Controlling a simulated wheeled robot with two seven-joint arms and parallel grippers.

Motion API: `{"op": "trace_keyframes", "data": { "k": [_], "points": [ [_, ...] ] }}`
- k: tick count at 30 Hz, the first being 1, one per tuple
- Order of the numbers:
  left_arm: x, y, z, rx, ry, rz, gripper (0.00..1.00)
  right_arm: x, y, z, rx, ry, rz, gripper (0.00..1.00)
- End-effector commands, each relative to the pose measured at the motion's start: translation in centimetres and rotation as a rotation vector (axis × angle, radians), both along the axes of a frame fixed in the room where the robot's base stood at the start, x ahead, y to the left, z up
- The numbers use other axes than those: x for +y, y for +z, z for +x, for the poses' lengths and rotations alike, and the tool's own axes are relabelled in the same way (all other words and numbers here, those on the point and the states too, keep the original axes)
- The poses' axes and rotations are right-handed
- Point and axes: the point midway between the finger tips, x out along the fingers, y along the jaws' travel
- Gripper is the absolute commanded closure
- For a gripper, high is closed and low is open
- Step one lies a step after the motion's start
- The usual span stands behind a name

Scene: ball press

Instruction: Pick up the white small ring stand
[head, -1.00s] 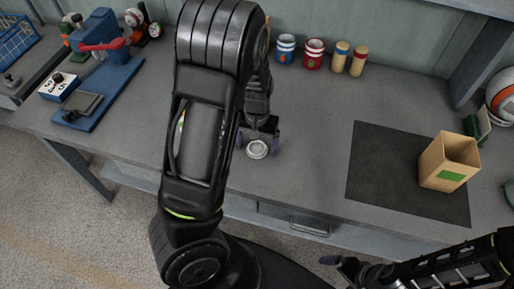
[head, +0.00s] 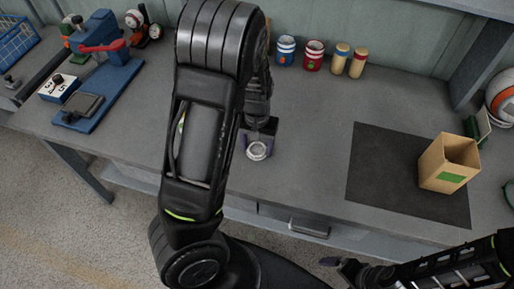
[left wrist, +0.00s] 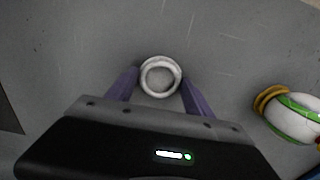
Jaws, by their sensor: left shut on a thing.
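The white small ring stand (head: 258,151) is a low round ring on the grey workbench, in front of my left arm's hand. It also shows in the left wrist view (left wrist: 160,92), seen from above. My left gripper (head: 257,140) points down at it, with its two purple fingers closed against opposite sides of the ring. In the left wrist view my left gripper (left wrist: 160,78) has one finger on each side. I see no clear gap under the ring. My right gripper (head: 343,266) is at the bottom right, away from the ring; its jaw opening is unclear.
A dark mat (head: 375,180) with an open tan box (head: 448,165) lies to the right. Several cups and small cylinders, including a red cup (head: 313,54), stand at the back. A blue press (head: 105,75) stands at the left. The bench between ring and mat is clear.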

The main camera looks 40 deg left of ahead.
Motion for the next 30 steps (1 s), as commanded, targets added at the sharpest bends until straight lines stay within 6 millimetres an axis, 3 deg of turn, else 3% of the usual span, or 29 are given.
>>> {"op": "trace_keyframes", "data": {
  "k": [8,16,21,30],
  "points": [
    [-0.1,2.1,0.1,-0.004,-0.002,-0.001,0.79,0.0,0.3,0.0,0.001,0.0,-0.001,0.0],
    [-0.1,7.4,0.2,-0.007,-0.002,-0.002,0.79,0.0,0.9,-0.1,0.004,-0.001,-0.002,0.0],
    [0.0,9.6,0.1,-0.003,-0.002,-0.001,0.79,-0.1,1.2,-0.2,0.005,-0.001,-0.003,0.0],
    [0.0,10.0,0.0,-0.001,0.0,0.001,0.79,-0.1,1.1,-0.2,0.005,-0.001,-0.003,0.0]
  ]
}}
